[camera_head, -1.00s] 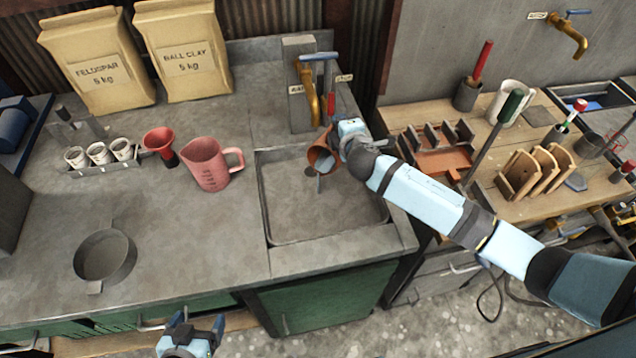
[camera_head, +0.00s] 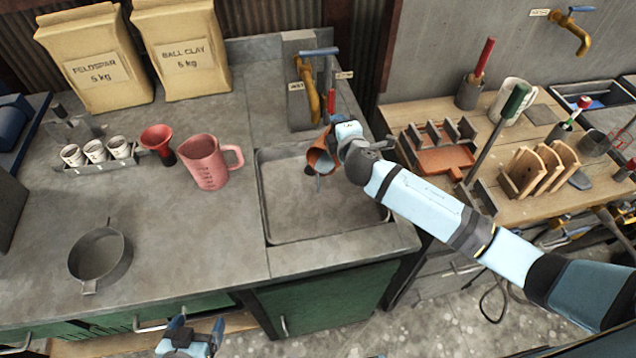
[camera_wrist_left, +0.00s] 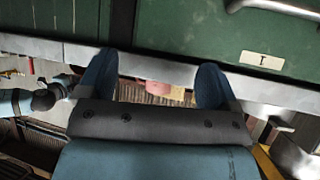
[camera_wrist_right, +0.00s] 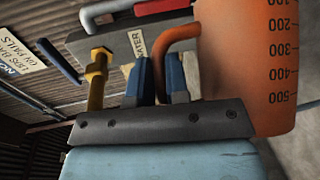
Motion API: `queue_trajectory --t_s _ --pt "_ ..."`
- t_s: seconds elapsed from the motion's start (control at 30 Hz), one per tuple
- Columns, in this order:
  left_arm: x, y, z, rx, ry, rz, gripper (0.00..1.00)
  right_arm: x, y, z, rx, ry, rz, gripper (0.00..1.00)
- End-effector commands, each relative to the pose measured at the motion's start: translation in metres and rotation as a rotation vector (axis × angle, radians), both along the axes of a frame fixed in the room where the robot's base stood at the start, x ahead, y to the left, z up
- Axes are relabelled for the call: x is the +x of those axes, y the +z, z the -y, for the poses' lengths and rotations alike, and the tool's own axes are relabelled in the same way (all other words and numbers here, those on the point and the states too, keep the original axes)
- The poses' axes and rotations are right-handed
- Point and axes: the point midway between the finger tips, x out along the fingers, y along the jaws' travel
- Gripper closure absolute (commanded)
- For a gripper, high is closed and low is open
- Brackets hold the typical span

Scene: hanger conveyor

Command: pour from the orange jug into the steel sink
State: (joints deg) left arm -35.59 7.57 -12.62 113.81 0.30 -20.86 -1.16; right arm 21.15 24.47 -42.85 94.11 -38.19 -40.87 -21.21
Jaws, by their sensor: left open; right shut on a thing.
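The orange jug (camera_head: 320,156) is tilted over the back of the steel sink (camera_head: 290,215), its mouth facing down and left. My right gripper (camera_head: 342,140) is shut on its handle. In the right wrist view the orange handle (camera_wrist_right: 182,34) runs between the fingers (camera_wrist_right: 160,82), and the jug's wall (camera_wrist_right: 250,60) shows black marks from 200 to 500. A thin grey-blue streak (camera_head: 318,183) shows below the mouth; I cannot tell whether it is liquid. My left gripper (camera_head: 197,330) is open and empty, low in front of the green cabinet.
A brass tap (camera_head: 311,98) stands behind the sink. A pink jug (camera_head: 208,165), a red funnel (camera_head: 158,140), small cups (camera_head: 96,152) and a round grey pan (camera_head: 100,258) are on the counter to the left. A wooden table (camera_head: 485,150) with tools stands to the right.

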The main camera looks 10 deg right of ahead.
Motion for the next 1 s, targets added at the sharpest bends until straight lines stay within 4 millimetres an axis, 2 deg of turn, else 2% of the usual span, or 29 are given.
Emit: queue_trajectory --t_s 0.2,1.0 --pt "0.0000 -0.0062 0.0001 0.000 0.000 0.000 0.15 -0.0020 -0.0011 -0.0020 -0.015 0.000 0.018 1.00" --pt "-0.0001 -0.0096 0.0000 0.000 0.000 0.000 0.15 -0.0031 -0.0022 -0.0030 -0.024 0.000 0.026 1.00"
